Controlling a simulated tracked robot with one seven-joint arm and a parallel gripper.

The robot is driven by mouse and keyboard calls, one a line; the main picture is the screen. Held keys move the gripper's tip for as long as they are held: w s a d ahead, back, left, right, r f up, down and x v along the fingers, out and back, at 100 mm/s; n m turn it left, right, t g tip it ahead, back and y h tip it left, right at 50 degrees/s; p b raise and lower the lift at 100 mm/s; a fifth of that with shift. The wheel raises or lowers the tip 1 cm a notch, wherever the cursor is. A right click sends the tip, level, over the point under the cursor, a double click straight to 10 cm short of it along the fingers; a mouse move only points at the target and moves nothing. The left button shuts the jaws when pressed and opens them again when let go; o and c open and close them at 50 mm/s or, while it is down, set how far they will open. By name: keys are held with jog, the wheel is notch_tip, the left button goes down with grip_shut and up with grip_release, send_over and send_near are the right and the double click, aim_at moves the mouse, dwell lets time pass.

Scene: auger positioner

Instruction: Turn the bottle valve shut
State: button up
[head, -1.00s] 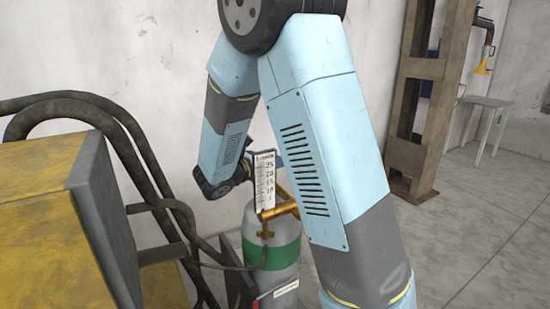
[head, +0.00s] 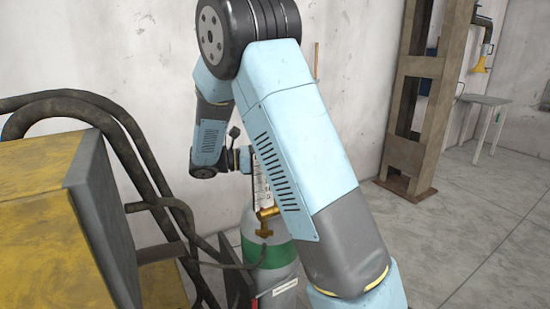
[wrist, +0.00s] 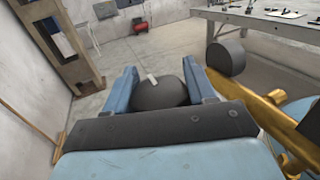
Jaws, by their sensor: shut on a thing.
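The grey gas bottle (head: 262,222) with a green band stands upright, partly hidden behind my arm in the head view. Brass fittings (head: 266,232) and a white scale plate are at its top. In the wrist view a dark round knob (wrist: 162,94) with a small white mark sits between the fingers of my gripper (wrist: 160,72). The gripper is shut on this knob, a finger on each side. The brass fittings (wrist: 255,88) run along the right of the wrist view, with another dark round knob (wrist: 225,60) beside them. My arm hides the fingers in the head view.
A yellow cabinet (head: 45,220) and a dark tubular frame (head: 140,165) stand left of the bottle, with hoses between. A wall is close behind. A brown steel frame (head: 415,110) and a small table (head: 485,100) stand at the right. The floor at right is clear.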

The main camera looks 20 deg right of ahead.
jog(key=m+g+y, duration=0.1)
jog(key=g, duration=0.1)
jog(key=m+g+y, duration=0.1)
jog(key=m+g, duration=0.3)
jog(key=g, duration=0.1)
jog(key=shift+s+a+r+y, duration=0.2)
jog(key=shift+r+y, duration=0.05)
jog(key=shift+y, duration=0.15)
jog(key=shift+s+a+m+g+y, duration=0.1)
jog(key=shift+m+g+y, duration=0.8)
jog(key=shift+g+y, duration=0.05)
jog(key=shift+s+a+m+g+y, duration=0.1)
jog(key=shift+m+g+y, duration=0.8)
jog(key=shift+g+y, duration=0.05)
jog(key=shift+r+m+g+y, duration=0.1)
jog(key=shift+m+g+y, duration=0.2)
jog(key=o, duration=1)
jog(key=shift+s, duration=0.15)
